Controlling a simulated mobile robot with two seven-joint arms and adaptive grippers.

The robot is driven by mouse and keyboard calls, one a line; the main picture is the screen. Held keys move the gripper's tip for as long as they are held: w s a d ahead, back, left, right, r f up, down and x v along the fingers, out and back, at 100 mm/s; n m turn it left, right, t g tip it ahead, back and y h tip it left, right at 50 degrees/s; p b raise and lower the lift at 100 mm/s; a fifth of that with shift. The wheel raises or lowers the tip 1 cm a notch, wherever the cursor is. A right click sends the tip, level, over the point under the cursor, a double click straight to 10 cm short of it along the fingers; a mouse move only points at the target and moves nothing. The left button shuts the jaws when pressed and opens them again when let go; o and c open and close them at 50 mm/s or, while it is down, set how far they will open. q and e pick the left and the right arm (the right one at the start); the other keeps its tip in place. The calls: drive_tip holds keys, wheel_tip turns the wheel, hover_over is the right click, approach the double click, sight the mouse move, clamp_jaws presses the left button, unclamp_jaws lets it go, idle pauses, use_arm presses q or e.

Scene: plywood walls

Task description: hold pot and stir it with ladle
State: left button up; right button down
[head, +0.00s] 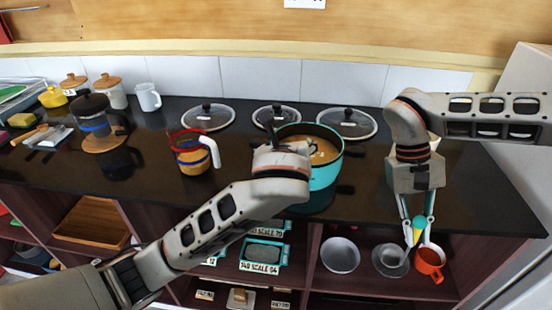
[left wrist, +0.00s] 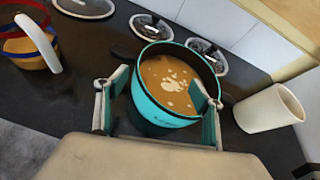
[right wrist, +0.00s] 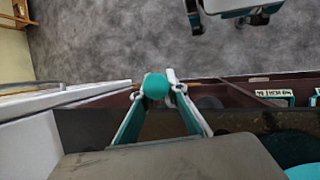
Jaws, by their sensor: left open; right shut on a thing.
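The turquoise pot (head: 325,172) stands on the dark counter, full of light-brown soup with pale patches. In the left wrist view the pot (left wrist: 158,112) lies between the two spread fingers of my left gripper (left wrist: 163,92). That gripper is open; I cannot tell whether a finger touches the pot. In the head view my left wrist hides part of the pot's left side. My right gripper (head: 417,232), past the counter's front edge and right of the pot, is shut on a small teal and yellow thing (right wrist: 155,86). I cannot make out a whole ladle in any view.
Glass lids (head: 208,117) lie along the back of the counter (head: 250,205). A red-rimmed measuring cup (head: 193,158) stands left of the pot, with a coffee press (head: 95,115) farther left. Shelves below hold bowls (head: 340,256), an orange mug (head: 429,262) and scales.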

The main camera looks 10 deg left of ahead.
sight(260, 143)
use_arm(q)
drive_tip(key=s+a+t+y, duration=0.1)
drive_tip(key=s+a+y, duration=0.1)
drive_tip(key=s+a, duration=0.3)
drive_tip(key=x, duration=1.2)
drive_tip(key=shift+w+a+f, duration=0.1)
drive_tip(key=shift+a, duration=0.15)
clamp_jaws()
drive_tip(key=c, duration=1.2)
unclamp_jaws()
drive_tip(key=shift+c, duration=0.2)
drive_tip(key=o, duration=1.1)
